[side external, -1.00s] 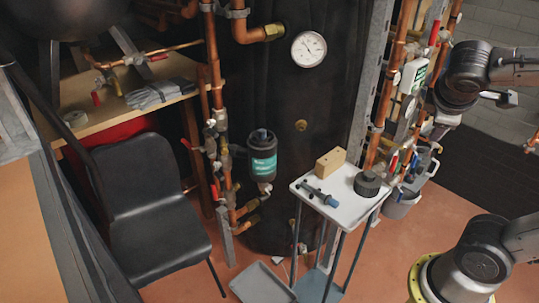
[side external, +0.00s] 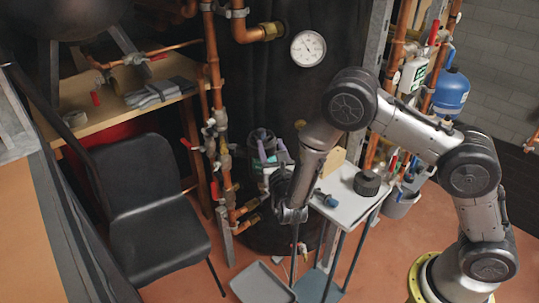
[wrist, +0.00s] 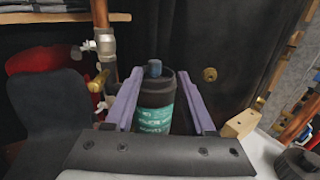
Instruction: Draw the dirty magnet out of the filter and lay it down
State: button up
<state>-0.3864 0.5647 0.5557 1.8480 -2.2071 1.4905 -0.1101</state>
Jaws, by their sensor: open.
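The filter (wrist: 154,112) is an upright black canister with a teal label on the copper pipework. In the side view its dark top (side external: 262,134) shows behind my gripper, and most of its body is hidden. A blue-grey knob (wrist: 155,68) stands up from its lid; the rest of the magnet is not visible. My gripper (wrist: 160,73) is open, with its two purple fingers left and right of the filter's top in the wrist view. Nothing is between the fingertips that I can see as held. In the side view my gripper (side external: 272,150) points at the filter.
A white-topped trolley (side external: 345,210) stands right of the filter. It carries a wooden block (wrist: 240,124), a black round part (side external: 367,184) and a blue-ended part (side external: 325,198), partly hidden by my arm. A black chair (side external: 155,230) stands left; copper pipes (side external: 213,80) rise beside the filter.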

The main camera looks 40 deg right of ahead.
aim_at(262, 135)
jog(key=shift+n, duration=0.3)
jog(key=shift+w+d+f, duration=0.3)
jog(key=shift+w+d, duration=0.3)
jog(key=shift+w, duration=0.65)
jog(key=shift+w+d+f, duration=0.3)
jog(key=shift+w+d, duration=0.25)
jog(key=shift+w, duration=0.65)
jog(key=shift+w+d+f, duration=0.3)
jog(key=shift+w+d, duration=0.3)
jog(key=shift+w, duration=0.65)
grip_shut()
